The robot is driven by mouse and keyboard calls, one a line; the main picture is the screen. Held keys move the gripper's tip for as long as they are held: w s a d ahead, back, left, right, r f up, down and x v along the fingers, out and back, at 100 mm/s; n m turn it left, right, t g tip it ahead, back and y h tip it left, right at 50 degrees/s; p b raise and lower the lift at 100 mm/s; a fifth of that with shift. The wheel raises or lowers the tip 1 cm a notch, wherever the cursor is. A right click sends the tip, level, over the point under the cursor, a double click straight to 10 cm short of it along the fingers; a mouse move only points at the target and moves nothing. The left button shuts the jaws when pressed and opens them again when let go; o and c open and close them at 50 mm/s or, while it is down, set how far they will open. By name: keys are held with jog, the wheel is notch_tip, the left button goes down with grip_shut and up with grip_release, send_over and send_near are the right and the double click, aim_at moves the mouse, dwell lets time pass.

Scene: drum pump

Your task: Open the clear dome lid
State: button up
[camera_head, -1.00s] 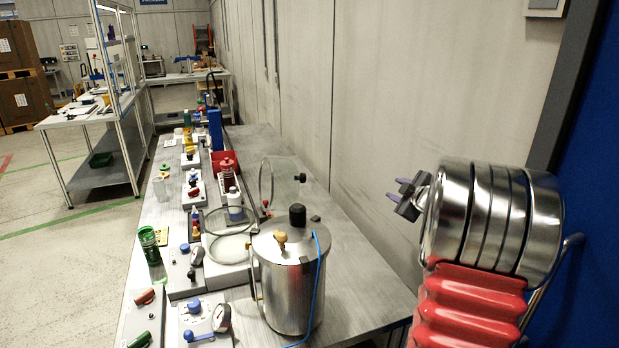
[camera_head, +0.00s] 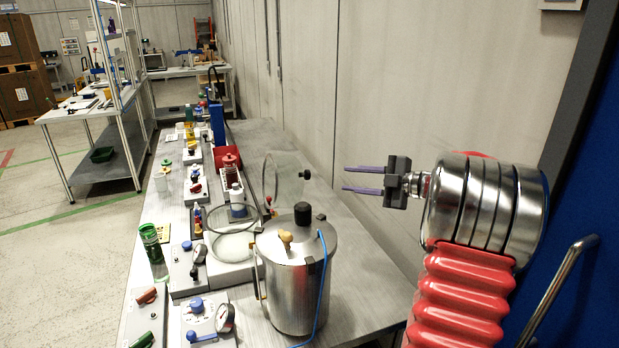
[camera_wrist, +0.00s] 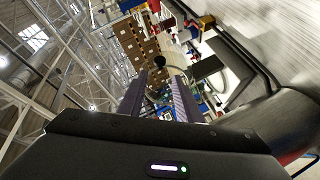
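The clear dome lid (camera_head: 285,177) stands tipped up on its edge behind the round base (camera_head: 232,243) with its glass ring. The dome's open side faces left, and its black knob (camera_head: 305,174) points right toward the wall. My gripper (camera_head: 346,179) is right of the knob at about its height, with its purple fingers pointing left. The fingers are apart and empty, with a visible gap from the knob. In the wrist view, the black knob (camera_wrist: 160,62) shows just beyond and between the fingertips (camera_wrist: 160,78). The clear glass is hard to make out there.
A steel pot (camera_head: 290,285) with a black cap, yellow knob and blue hose stands in front of the dome. Gauge panels, a green jar (camera_head: 152,245), bottles and a red bin line the bench. The wall runs close behind it. Bare bench (camera_head: 362,270) lies right of the pot.

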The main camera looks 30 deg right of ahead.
jog(key=shift+w, duration=0.1)
jog(key=x, duration=1.3)
jog(key=shift+w, duration=0.3)
jog(key=shift+a, duration=0.1)
jog(key=shift+c, duration=0.4)
grip_shut()
